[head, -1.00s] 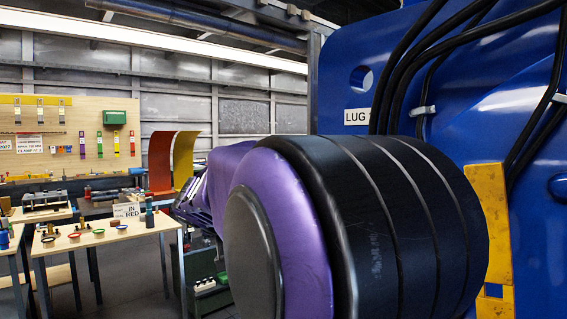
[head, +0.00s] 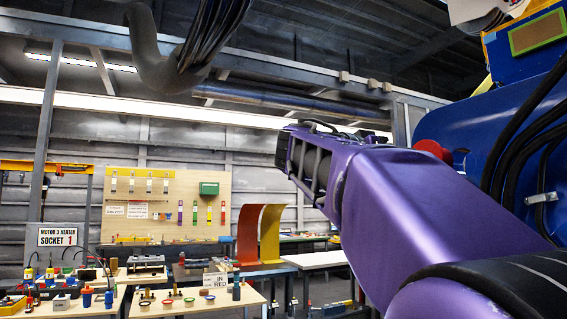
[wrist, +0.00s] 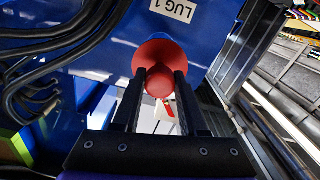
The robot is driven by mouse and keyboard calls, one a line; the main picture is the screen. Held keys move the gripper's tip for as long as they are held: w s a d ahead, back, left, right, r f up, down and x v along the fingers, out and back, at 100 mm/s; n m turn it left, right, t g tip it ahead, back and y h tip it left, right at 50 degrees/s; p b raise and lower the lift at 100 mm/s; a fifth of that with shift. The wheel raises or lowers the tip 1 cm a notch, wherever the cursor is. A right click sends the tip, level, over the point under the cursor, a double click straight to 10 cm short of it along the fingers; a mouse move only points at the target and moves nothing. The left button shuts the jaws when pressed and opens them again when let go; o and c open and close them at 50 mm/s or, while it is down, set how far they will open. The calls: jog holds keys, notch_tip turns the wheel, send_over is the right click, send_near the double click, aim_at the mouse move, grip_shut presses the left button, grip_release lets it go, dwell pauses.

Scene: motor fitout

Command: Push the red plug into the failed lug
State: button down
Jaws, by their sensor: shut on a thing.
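The red plug (wrist: 157,55) shows in the wrist view as a round red disc with a smaller rounded knob. My gripper (wrist: 161,88) is shut on the knob, one dark finger on each side. The disc faces the blue motor casing (wrist: 95,62), just below a white LUG 1 label (wrist: 174,8). The disc hides whatever lies behind it, so I cannot tell whether the plug touches or enters a lug. In the head view, a red rounded part (head: 432,151), apparently the plug, shows above my purple arm against the blue casing. The gripper's fingers are hidden there.
Black cables (head: 530,135) run along the casing at the right, and also beside the plug in the wrist view.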

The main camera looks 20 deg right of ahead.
aim_at(445, 163)
jog(key=shift+f+b, duration=0.15)
jog(key=shift+b, duration=0.15)
jog(key=shift+w+d, duration=0.15)
jog(key=shift+d, duration=1.25)
jog(key=shift+w+d, duration=0.15)
jog(key=shift+d, duration=1.25)
jog(key=shift+b, duration=0.5)
jog(key=shift+w+d+p, duration=0.2)
jog(key=shift+d+p, duration=0.2)
jog(key=shift+d, duration=2.6)
jog(key=shift+c, duration=1.8)
grip_release()
jog(key=s+a+b, duration=0.1)
jog(key=a+b, duration=0.1)
jog(key=a, duration=1.5)
jog(key=shift+s+a, duration=0.2)
jog(key=shift+s, duration=0.05)
